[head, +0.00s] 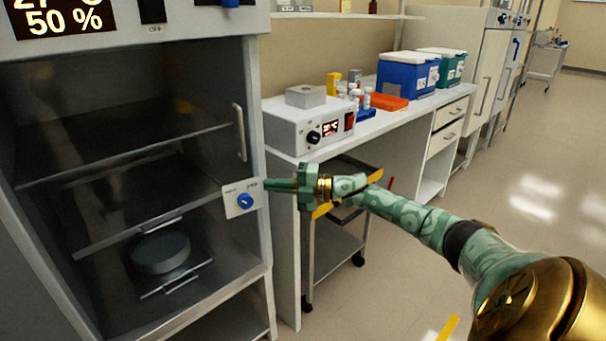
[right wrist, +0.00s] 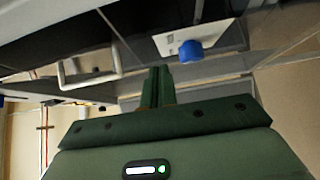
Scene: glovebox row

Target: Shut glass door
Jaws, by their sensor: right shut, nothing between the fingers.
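The glass door (head: 120,110) fronts the tall grey cabinet at the left of the head view. It looks about flush with the frame; I cannot tell if a small gap is left. Its upright metal handle (head: 240,132) is near the right edge and also shows in the right wrist view (right wrist: 90,72). Below the handle is a white plate with a blue knob (head: 245,201), also in the right wrist view (right wrist: 191,50). My right gripper (head: 270,184) is shut and empty, its fingertips close to the plate; contact is unclear. The fingers (right wrist: 160,85) also show in the right wrist view.
Shelves and a round grey item (head: 160,252) show behind the glass. Right of the cabinet is a white bench (head: 330,150) with a control box (head: 300,125) and blue cooler (head: 405,75). A wheeled cart (head: 335,250) stands under it. The floor at right is clear.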

